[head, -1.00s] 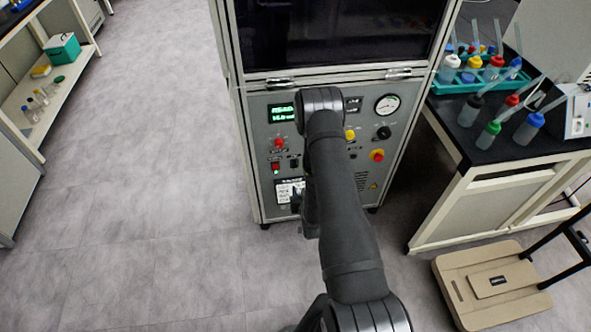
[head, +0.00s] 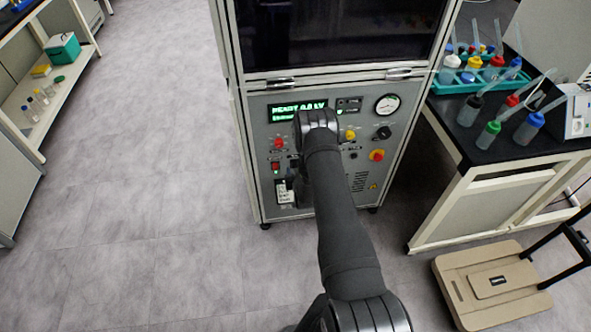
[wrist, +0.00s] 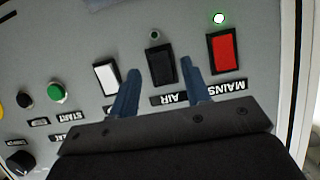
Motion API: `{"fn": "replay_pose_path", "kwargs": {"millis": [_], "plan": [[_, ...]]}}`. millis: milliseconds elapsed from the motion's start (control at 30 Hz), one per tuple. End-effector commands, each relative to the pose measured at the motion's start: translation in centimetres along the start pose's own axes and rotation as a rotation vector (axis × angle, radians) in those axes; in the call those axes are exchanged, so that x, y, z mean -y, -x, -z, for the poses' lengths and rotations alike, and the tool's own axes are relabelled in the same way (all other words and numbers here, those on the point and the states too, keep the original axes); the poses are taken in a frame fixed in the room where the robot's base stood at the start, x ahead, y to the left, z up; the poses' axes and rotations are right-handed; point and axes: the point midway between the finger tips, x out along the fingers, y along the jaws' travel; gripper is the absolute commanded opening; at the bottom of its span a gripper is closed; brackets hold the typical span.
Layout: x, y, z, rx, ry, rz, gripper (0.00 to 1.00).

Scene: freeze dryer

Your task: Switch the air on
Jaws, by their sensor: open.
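The black AIR rocker switch (wrist: 161,65) is in the middle of the wrist view, on the grey panel, with its AIR label (wrist: 170,99) upside down beside it. A small lamp (wrist: 154,34) by this switch looks dark. My gripper (wrist: 162,74) is open and empty, its two blue fingers apart, with the switch showing between the tips. I cannot tell whether the tips touch the panel. In the head view my arm hides part of the front panel (head: 259,150) of the freeze dryer, and the AIR switch is not clear there.
A white switch (wrist: 105,77) is close on the left, with a green START button (wrist: 57,92) beyond. A bench (head: 496,157) with bottles stands to the machine's right.

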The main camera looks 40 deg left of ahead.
Motion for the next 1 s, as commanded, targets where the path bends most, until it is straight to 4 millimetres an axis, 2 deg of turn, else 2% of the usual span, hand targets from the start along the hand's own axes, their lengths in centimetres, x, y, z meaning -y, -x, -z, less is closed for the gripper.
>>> {"fn": "replay_pose_path", "kwargs": {"millis": [200,533,567,767,1000], "plan": [[0.0,-1.7,0.0,0.001,0.0,0.0,0.44],[0.0,-2.0,0.0,0.001,0.0,0.0,0.44],[0.0,-2.0,0.0,0.001,0.0,0.0,0.4],[0.0,-1.9,0.0,0.001,0.0,0.0,0.0],[0.0,-2.0,-0.3,-0.044,0.0,0.0,0.0]]}}
